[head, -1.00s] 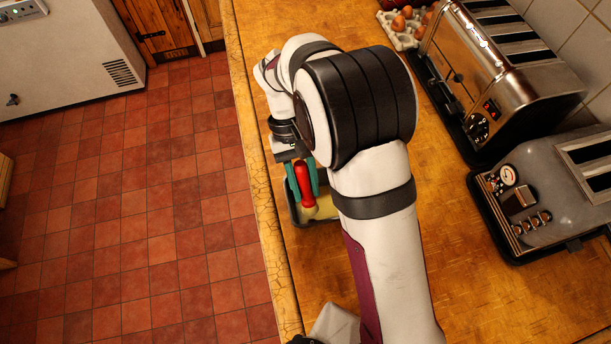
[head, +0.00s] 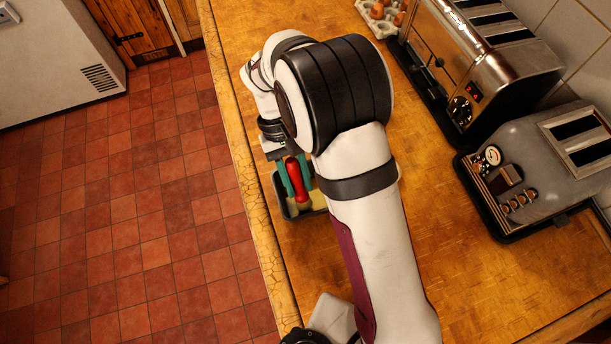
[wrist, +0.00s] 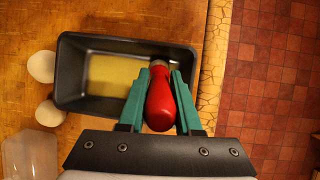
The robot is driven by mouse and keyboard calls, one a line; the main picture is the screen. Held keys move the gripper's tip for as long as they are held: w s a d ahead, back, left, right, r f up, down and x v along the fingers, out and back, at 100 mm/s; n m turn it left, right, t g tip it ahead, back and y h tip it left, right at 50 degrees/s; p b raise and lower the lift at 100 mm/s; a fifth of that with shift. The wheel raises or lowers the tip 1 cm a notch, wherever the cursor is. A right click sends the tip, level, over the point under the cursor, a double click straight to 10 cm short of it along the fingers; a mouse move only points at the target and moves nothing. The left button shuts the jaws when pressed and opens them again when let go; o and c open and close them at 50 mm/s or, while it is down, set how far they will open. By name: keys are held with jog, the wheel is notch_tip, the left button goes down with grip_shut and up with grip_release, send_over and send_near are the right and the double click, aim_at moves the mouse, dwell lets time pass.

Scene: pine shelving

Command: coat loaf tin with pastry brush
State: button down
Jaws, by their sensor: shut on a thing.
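The dark loaf tin (wrist: 75,75) lies on the wooden worktop in the wrist view, with a yellowish layer (wrist: 112,72) over part of its inside floor. In the head view the tin (head: 283,205) is partly hidden by my arm. My gripper (wrist: 162,88) has green fingers shut on the red handle of the pastry brush (wrist: 161,105). The gripper is over the tin's right end, close to the worktop edge. A metal collar shows at the handle's far end; the bristles are hidden. In the head view the red handle (head: 295,183) shows between the fingers of my gripper (head: 295,190).
Two pale round things (wrist: 41,66) and a clear container (wrist: 30,155) are left of the tin. A chrome toaster (head: 470,70) and a grey toaster (head: 545,165) stand right of my arm, with eggs in a carton (head: 378,18) behind. The worktop edge (head: 250,190) drops to red tiles.

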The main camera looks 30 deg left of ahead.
jog(key=shift+s+a, duration=0.35)
jog(key=shift+w+d, duration=1.15)
jog(key=shift+d, duration=0.05)
jog(key=shift+w+d, duration=0.15)
jog(key=shift+w, duration=0.05)
notch_tip(320, 180, up, 6)
jog(key=shift+r, duration=0.25)
